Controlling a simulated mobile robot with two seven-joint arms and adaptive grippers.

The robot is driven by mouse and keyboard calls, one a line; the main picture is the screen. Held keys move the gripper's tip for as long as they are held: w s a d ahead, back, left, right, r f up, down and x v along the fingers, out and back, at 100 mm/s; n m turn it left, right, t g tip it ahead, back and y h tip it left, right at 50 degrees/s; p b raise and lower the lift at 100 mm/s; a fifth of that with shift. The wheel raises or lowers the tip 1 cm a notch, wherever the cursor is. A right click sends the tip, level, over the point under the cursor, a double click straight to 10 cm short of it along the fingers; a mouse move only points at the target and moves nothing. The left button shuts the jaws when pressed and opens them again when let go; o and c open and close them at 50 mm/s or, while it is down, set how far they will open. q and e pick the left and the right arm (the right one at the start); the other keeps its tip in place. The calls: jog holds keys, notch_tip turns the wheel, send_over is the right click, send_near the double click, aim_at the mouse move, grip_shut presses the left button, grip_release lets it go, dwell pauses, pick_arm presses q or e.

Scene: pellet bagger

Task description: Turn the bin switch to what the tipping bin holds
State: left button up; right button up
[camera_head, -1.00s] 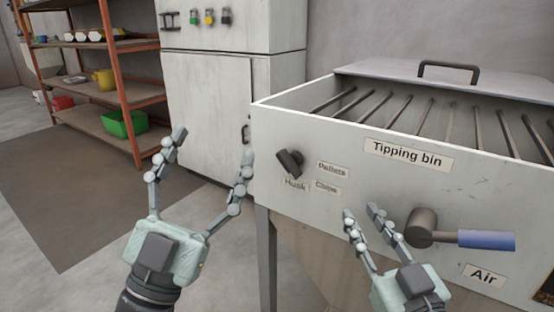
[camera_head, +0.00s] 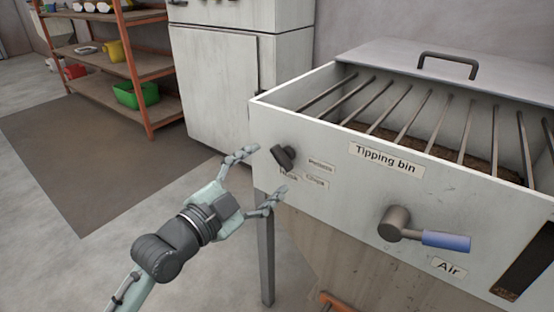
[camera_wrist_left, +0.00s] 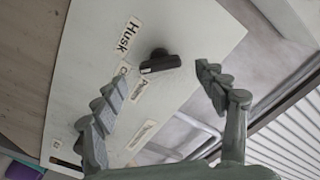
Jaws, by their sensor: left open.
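The tipping bin (camera_head: 335,160) is a pale open box with bars across its top. Brown loose material (camera_head: 440,146) shows below the bars; I cannot tell its kind. The bin switch (camera_head: 284,157) is a dark knob on the front panel, with small Husk, Pellets and Chips labels beside it. In the left wrist view, the switch (camera_wrist_left: 160,61) lies ahead between the fingers, beside the Husk label (camera_wrist_left: 128,34). Which label it points at is unclear. My left gripper (camera_head: 265,172) is open and empty, just short of the switch. My right gripper is out of view.
An Air valve with a blue handle (camera_head: 446,241) sticks out right of the switch. A lid with a dark handle (camera_head: 447,62) covers the bin's back. A bin leg (camera_head: 266,250) stands below the left gripper. A cabinet (camera_head: 215,85) and shelves (camera_head: 140,75) stand behind.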

aim_at(278, 161)
pick_arm(q)
jog(key=shift+x, duration=2.05)
jog(key=c, duration=1.1)
